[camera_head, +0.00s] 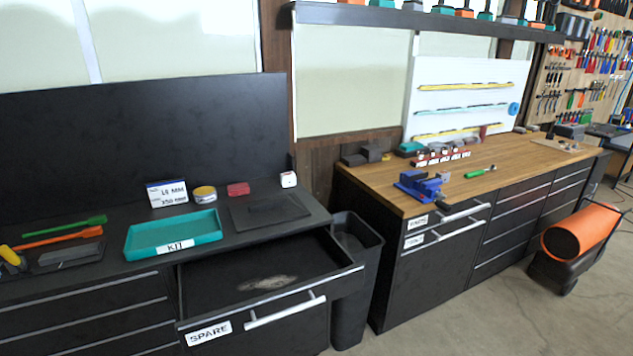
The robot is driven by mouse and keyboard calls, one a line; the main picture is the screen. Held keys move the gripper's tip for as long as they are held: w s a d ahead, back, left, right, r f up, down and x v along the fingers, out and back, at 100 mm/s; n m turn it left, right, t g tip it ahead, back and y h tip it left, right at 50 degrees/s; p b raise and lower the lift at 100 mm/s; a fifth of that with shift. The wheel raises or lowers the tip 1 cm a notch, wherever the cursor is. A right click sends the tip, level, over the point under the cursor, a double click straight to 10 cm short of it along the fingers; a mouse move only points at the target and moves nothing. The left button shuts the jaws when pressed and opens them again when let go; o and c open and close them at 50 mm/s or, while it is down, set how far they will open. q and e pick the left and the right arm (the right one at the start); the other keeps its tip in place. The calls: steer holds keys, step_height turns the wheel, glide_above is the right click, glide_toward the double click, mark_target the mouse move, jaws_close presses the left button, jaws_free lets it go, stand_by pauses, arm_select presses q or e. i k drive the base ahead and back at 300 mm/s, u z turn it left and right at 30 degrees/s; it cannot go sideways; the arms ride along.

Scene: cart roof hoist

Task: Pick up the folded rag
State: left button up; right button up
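A small red bundle (238,189) lies at the back of the black counter, between a yellow round tin (204,194) and a small white block (288,180). It may be the folded rag, but it is too small to tell. A pale greyish patch (267,283) shows on the floor of the open drawer (250,264) marked SPARE; I cannot tell whether it is cloth or a mark. Neither of my grippers is in this view.
On the black counter are a teal KIT tray (174,236), a dark flat plate (268,211), a sign (167,194), and green and orange tools at left. A dark bin (357,240) stands right of the drawer. A wooden bench (490,165) with a blue vise (420,186) is beyond.

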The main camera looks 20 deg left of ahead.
mark_target(239, 189)
steer(key=z, duration=0.65)
steer(key=i, duration=0.85)
steer(key=z, duration=0.4)
steer(key=i, duration=1)
steer(key=u, duration=0.9)
steer(key=i, duration=0.8)
steer(key=u, duration=0.85)
